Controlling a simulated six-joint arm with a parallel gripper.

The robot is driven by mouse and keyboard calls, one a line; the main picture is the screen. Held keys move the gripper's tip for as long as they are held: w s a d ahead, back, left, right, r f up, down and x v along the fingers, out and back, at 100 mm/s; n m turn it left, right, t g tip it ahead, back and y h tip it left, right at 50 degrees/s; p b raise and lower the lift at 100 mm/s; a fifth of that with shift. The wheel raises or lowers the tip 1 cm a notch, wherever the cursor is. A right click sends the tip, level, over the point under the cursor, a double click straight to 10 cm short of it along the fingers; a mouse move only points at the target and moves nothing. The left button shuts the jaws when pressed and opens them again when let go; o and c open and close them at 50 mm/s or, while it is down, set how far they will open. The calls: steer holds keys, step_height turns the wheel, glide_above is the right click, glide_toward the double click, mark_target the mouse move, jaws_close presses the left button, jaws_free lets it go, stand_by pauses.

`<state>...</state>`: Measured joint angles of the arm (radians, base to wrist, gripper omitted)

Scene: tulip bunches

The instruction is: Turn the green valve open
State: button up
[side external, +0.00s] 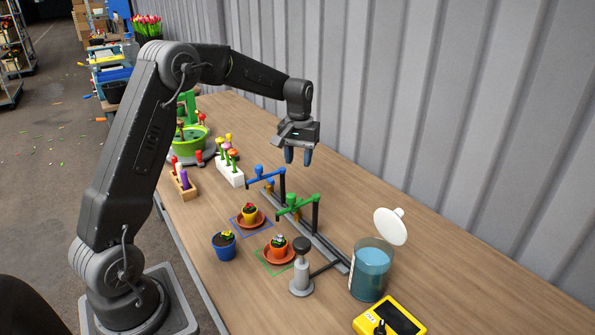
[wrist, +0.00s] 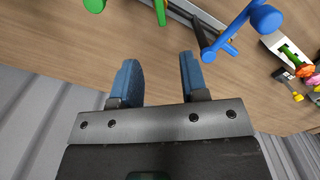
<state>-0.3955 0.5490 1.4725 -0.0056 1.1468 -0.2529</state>
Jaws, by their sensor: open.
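The green valve (side external: 292,203) sits on a green spout pipe carried by a dark post on a grey rail. Part of it shows at the top left edge of the wrist view (wrist: 95,5). A blue valve (side external: 259,170) on a blue pipe stands behind it, and shows at the top right of the wrist view (wrist: 266,18). My gripper (side external: 298,156) hangs above the table near the wall, behind and above both valves. Its blue fingers are apart with nothing between them, as the wrist view shows (wrist: 160,80). It touches neither valve.
Potted plants on saucers stand under the spouts, the orange pot (side external: 279,249) in a green square. A blue pot (side external: 224,244), a grey pump (side external: 301,275), a jar of blue liquid (side external: 370,272) and a yellow device (side external: 391,317) stand nearby. The corrugated wall (side external: 400,110) closes the right.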

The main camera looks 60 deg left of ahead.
steer(key=f+g, duration=0.1)
steer(key=f, duration=0.3)
steer(key=s+f+g+h, duration=0.1)
steer(key=f, duration=0.4)
steer(key=d+f+g+h, duration=0.1)
steer(key=f, duration=0.3)
steer(key=shift+s+f, duration=0.15)
steer(key=shift+f, duration=0.25)
jaws_close()
